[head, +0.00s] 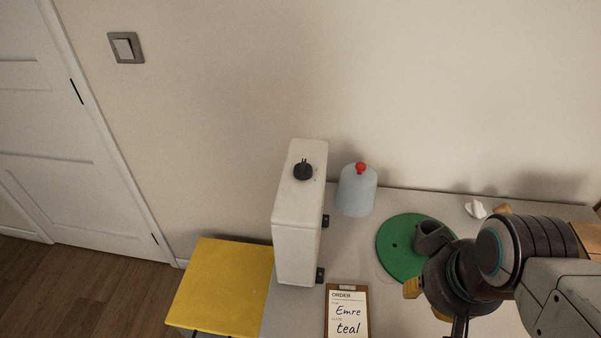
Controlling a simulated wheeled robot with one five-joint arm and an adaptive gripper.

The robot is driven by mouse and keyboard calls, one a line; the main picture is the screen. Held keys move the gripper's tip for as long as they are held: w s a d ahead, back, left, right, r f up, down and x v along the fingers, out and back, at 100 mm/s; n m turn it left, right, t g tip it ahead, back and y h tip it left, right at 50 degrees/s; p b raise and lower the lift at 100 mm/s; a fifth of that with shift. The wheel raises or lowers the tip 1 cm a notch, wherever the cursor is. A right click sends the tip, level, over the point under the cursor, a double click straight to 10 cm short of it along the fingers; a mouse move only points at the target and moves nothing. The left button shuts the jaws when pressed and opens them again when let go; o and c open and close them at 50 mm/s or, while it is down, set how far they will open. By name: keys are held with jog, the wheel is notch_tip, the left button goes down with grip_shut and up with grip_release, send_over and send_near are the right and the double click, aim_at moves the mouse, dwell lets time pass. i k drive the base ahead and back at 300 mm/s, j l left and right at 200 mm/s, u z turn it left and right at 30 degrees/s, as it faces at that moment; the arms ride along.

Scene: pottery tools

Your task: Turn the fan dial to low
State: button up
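A tall white box-shaped unit (297,237) stands at the left end of the grey table, probably the fan. A round black dial (303,172) sits on its top face, with a small upright mark at its far side. The dial's setting marks are too small to read. My gripper (460,327) is at the lower right, well to the right of the dial and apart from it. Its fingers are mostly hidden by my arm and cut off by the bottom edge, so its opening cannot be told.
A pale blue bottle-like container (357,192) with a red knob stands right of the white unit. A green disc (396,262) lies partly behind my arm. A clipboard (347,313) reads "ORDER", "Emre", "teal". A yellow stool or side table (222,286) stands left. Small white (475,209) objects lie at back.

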aim_at(302, 171)
jog(key=k+l+u, duration=0.1)
jog(key=u, duration=0.35)
jog(key=k+l+u, duration=0.15)
jog(key=u, duration=0.3)
